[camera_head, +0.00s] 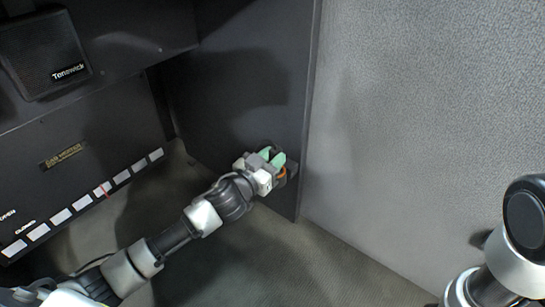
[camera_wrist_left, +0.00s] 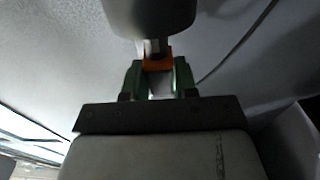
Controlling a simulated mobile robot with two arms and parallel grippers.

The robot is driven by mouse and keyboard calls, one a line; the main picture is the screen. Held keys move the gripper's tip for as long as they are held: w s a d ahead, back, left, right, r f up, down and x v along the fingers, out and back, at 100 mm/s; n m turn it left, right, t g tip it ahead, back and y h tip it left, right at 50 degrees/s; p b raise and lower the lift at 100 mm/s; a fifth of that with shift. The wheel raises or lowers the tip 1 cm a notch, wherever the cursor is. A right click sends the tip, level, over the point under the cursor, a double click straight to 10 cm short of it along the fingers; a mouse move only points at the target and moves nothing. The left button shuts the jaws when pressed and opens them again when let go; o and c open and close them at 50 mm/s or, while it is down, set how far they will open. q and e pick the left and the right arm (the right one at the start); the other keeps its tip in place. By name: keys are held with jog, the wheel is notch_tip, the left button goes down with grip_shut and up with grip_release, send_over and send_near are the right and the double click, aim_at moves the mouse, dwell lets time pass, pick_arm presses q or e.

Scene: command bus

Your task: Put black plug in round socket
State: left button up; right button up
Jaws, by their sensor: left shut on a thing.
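My left gripper (camera_head: 277,160), with green fingertips, reaches in from the lower left to a small dark part (camera_head: 292,168) near the edge of the dark panel. In the left wrist view the green fingers (camera_wrist_left: 158,80) are shut on a small piece with an orange band (camera_wrist_left: 157,66), which I take to be the black plug. The orange band also shows in the head view (camera_head: 282,174). A short neck runs from it to a dark rounded body (camera_wrist_left: 150,15) beyond the fingertips. I cannot tell whether the plug sits in the round socket, which I cannot make out.
A dark upright panel (camera_head: 225,95) stands behind the gripper. A row of white labels (camera_head: 83,202) and a black speaker box (camera_head: 50,65) are at the left. A grey textured wall (camera_head: 430,110) fills the right. Part of my right arm (camera_head: 500,265) shows at the lower right.

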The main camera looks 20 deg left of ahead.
pick_arm(q)
jog(key=shift+f+b, duration=0.9)
jog(key=shift+f, duration=0.6)
jog(key=o, duration=1)
jog(key=shift+s, duration=0.1)
jog(key=shift+s+a+p, duration=0.1)
jog(key=shift+s+p, duration=0.15)
jog(key=shift+p, duration=0.05)
jog(key=p+v, duration=0.4)
jog(key=v, duration=0.6)
jog(key=shift+p, duration=0.3)
